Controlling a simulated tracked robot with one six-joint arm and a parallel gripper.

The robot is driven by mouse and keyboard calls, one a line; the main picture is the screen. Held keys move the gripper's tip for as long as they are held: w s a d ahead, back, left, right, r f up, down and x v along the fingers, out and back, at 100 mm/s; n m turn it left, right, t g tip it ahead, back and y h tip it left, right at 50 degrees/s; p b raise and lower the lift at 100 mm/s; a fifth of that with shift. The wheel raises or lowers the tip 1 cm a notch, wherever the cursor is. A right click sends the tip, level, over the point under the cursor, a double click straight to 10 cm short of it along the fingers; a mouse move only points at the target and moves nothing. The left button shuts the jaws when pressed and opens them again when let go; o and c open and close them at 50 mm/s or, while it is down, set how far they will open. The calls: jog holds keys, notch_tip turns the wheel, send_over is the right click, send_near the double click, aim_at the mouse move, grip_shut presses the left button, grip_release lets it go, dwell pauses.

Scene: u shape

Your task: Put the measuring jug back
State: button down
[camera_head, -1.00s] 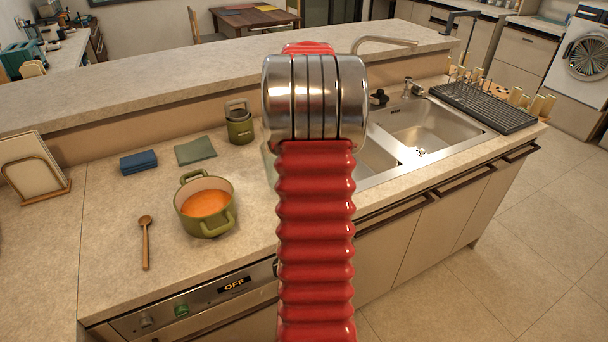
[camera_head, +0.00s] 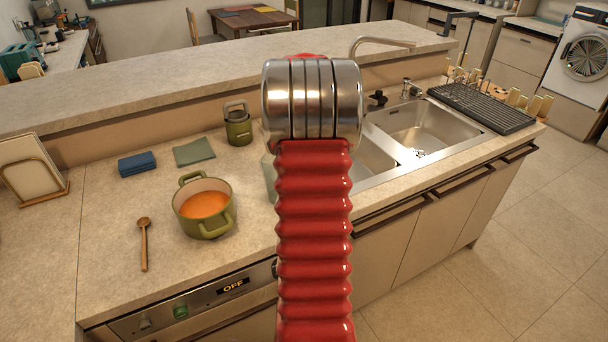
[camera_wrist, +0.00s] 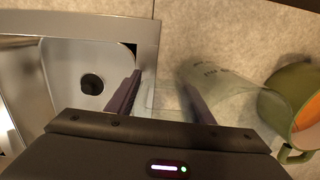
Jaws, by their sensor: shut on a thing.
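The measuring jug (camera_wrist: 228,98) is clear, with faint dark markings on its side. It lies to the right of my gripper (camera_wrist: 160,103) in the wrist view. My gripper is shut on the jug, with its fingers apart around what seems to be the handle side. In the head view my red arm hides the gripper and most of the jug. Only a pale strip of the jug (camera_head: 269,176) shows at the arm's left edge, above the counter (camera_head: 115,225). I cannot tell whether its base touches the counter.
The sink (camera_head: 420,130) is to the right. A wooden spoon (camera_head: 143,245), cloths (camera_head: 194,152) and a green canister (camera_head: 239,130) lie or stand further left and behind.

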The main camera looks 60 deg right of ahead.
jog(key=c, duration=0.9)
grip_release()
jog(key=shift+f, duration=0.1)
jog(key=r, duration=1.2)
jog(key=shift+w+d+r, duration=0.1)
jog(key=shift+w+d, duration=0.15)
jog(key=shift+w, duration=0.05)
